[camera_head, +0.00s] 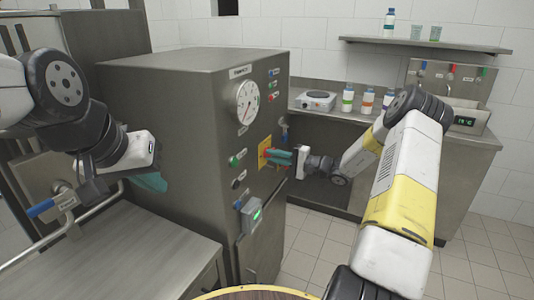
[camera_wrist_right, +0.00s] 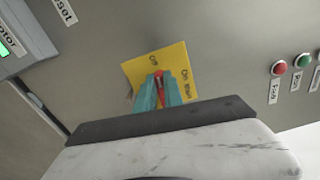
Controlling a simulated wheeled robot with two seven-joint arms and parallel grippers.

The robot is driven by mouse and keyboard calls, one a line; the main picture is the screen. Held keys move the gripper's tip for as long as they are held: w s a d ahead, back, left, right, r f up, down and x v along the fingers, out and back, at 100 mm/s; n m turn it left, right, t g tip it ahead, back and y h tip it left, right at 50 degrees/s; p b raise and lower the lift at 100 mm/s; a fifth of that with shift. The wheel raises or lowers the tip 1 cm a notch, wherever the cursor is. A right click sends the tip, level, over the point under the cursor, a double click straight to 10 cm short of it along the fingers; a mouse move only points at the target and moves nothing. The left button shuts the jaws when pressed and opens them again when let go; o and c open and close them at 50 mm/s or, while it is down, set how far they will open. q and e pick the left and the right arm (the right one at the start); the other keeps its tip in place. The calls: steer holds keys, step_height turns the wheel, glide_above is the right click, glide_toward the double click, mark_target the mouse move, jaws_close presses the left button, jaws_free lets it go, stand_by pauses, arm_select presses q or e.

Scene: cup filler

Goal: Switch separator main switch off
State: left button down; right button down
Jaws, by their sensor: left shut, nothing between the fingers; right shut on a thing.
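The separator (camera_head: 180,140) is a large grey metal cabinet in the middle of the head view. Its main switch is a red handle (camera_wrist_right: 159,88) on a yellow plate (camera_wrist_right: 134,68) marked Off and On; the plate also shows in the head view (camera_head: 263,147). My right gripper (camera_wrist_right: 160,82) has its teal fingers shut on the red handle, in front of the plate. The fingers hide part of the handle. My left gripper (camera_head: 150,181) is shut and empty, beside the cabinet's left side.
Buttons, a round gauge (camera_head: 248,100) and a small box with a green display (camera_head: 251,215) surround the switch. A counter (camera_head: 330,107) with bottles and a scale (camera_head: 315,99) stands behind. A metal surface (camera_head: 125,250) lies at front left. Tiled floor is free at the right.

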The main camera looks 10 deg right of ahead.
steer(key=shift+f+n, duration=0.1)
steer(key=shift+n, duration=0.4)
steer(key=c, duration=1.5)
jaws_free()
steer(key=shift+o, duration=0.2)
steer(key=shift+d, duration=0.1)
steer(key=v, duration=0.7)
steer(key=shift+s+d, duration=0.25)
steer(key=shift+d, duration=0.05)
